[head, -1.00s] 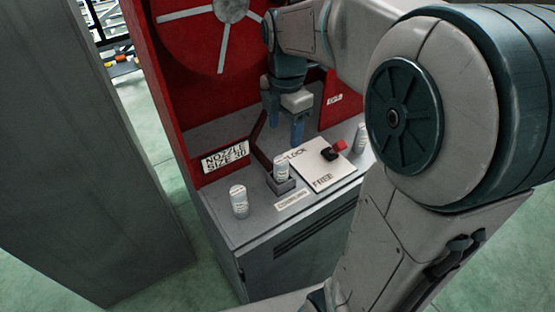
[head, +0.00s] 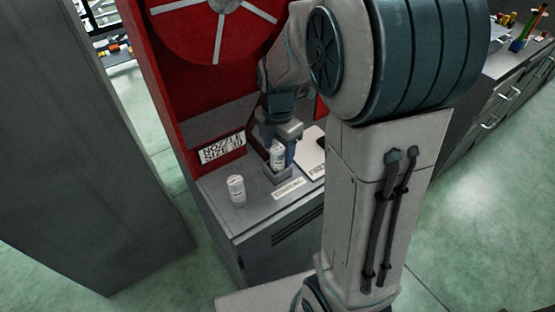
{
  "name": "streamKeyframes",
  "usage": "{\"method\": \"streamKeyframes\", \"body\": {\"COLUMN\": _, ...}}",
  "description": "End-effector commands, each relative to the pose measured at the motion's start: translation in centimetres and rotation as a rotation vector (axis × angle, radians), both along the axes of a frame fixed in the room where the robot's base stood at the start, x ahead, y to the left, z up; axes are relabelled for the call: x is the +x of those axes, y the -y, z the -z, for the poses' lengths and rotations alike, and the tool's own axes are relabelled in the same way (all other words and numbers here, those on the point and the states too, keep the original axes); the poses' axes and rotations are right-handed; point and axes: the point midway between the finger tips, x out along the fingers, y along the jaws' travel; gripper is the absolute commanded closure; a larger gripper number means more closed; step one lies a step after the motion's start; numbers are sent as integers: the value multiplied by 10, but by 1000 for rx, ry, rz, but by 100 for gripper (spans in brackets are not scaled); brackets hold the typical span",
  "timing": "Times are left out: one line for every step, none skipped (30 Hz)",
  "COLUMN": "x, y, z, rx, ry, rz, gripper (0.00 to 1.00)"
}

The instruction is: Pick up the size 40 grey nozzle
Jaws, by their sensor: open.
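A small pale grey, labelled cylinder, a nozzle by its look, (head: 277,157) stands upright in a dark square holder (head: 279,179) on the grey cabinet top. A similar cylinder (head: 236,190) stands alone near the front left corner. The size print on both is too small to read, so I cannot tell which is size 40. My gripper (head: 280,149) is open, pointing down right at the cylinder in the holder. A blue finger shows at that cylinder's right, partly behind it; I cannot tell whether they touch.
A red panel with a grey-spoked disc (head: 216,36) rises behind the cabinet top. A nozzle size sign (head: 222,148) leans at the back left. A white plate (head: 312,150) is partly hidden by my arm. A tall grey panel (head: 60,130) stands at left.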

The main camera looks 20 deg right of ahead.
Motion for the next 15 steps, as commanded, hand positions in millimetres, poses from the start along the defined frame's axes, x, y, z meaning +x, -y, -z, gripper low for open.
{"method": "streamKeyframes", "body": {"x": -1, "y": -1, "z": 6, "rx": 0, "ry": -5, "rz": -1, "gripper": 40}}
{"method": "streamKeyframes", "body": {"x": -1, "y": -1, "z": 11, "rx": -1, "ry": -5, "rz": 0, "gripper": 40}}
{"method": "streamKeyframes", "body": {"x": -1, "y": -1, "z": 17, "rx": 0, "ry": -5, "rz": 0, "gripper": 40}}
{"method": "streamKeyframes", "body": {"x": 0, "y": -1, "z": 20, "rx": 0, "ry": -4, "rz": 0, "gripper": 40}}
{"method": "streamKeyframes", "body": {"x": 0, "y": -1, "z": 23, "rx": 0, "ry": -2, "rz": 1, "gripper": 40}}
{"method": "streamKeyframes", "body": {"x": 0, "y": -1, "z": 26, "rx": 0, "ry": -2, "rz": 1, "gripper": 40}}
{"method": "streamKeyframes", "body": {"x": 0, "y": -1, "z": 28, "rx": 0, "ry": -1, "rz": 1, "gripper": 40}}
{"method": "streamKeyframes", "body": {"x": 0, "y": -1, "z": 29, "rx": 0, "ry": -1, "rz": 1, "gripper": 40}}
{"method": "streamKeyframes", "body": {"x": 0, "y": -1, "z": 30, "rx": 0, "ry": 0, "rz": 1, "gripper": 40}}
{"method": "streamKeyframes", "body": {"x": 0, "y": -1, "z": 30, "rx": 0, "ry": 0, "rz": 1, "gripper": 40}}
{"method": "streamKeyframes", "body": {"x": 0, "y": -1, "z": 30, "rx": 0, "ry": 1, "rz": 1, "gripper": 40}}
{"method": "streamKeyframes", "body": {"x": 0, "y": -1, "z": 30, "rx": 0, "ry": 1, "rz": 1, "gripper": 40}}
{"method": "streamKeyframes", "body": {"x": 0, "y": -1, "z": 30, "rx": 0, "ry": 1, "rz": 1, "gripper": 40}}
{"method": "streamKeyframes", "body": {"x": 0, "y": -1, "z": 30, "rx": 0, "ry": 1, "rz": 1, "gripper": 40}}
{"method": "streamKeyframes", "body": {"x": 0, "y": -1, "z": 30, "rx": 0, "ry": 1, "rz": 1, "gripper": 46}}
